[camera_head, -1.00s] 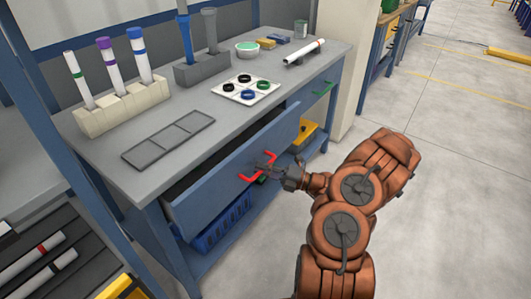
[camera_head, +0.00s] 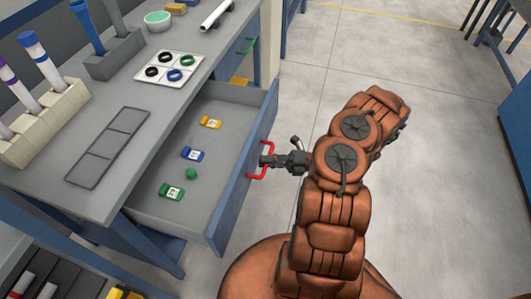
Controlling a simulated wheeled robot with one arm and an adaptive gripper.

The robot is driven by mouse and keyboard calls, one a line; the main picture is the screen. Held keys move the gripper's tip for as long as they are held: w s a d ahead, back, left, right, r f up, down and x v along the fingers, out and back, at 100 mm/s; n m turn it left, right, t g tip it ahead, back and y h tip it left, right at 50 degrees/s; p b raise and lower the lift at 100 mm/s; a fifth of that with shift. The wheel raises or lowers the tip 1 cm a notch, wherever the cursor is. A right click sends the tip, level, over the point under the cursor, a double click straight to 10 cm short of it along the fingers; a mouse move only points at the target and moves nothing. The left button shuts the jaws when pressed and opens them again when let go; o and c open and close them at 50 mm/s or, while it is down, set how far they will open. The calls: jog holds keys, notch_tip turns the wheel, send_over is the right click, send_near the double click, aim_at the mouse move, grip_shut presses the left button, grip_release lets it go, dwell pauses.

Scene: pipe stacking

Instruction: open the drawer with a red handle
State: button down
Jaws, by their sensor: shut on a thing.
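The blue-fronted drawer (camera_head: 236,195) stands well out from the workbench. Its grey inside shows a yellow item (camera_head: 211,123), a blue item (camera_head: 193,154), a small green round piece (camera_head: 191,174) and a green item (camera_head: 171,192). The red handle (camera_head: 259,176) is on the outer face of the drawer front. My gripper (camera_head: 266,161) is shut on the red handle, reaching it from the right. The fingers hide part of the handle's middle.
The grey workbench top (camera_head: 150,100) bears a tray with ring-shaped parts (camera_head: 169,67), an empty flat rack (camera_head: 108,148) and a tube holder (camera_head: 45,125). A second drawer has a green handle (camera_head: 251,45). The floor (camera_head: 450,190) at right is clear.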

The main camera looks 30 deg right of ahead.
jog(key=shift+s+d, duration=0.15)
jog(key=c, duration=1.2)
grip_release()
jog(key=shift+v, duration=5.95)
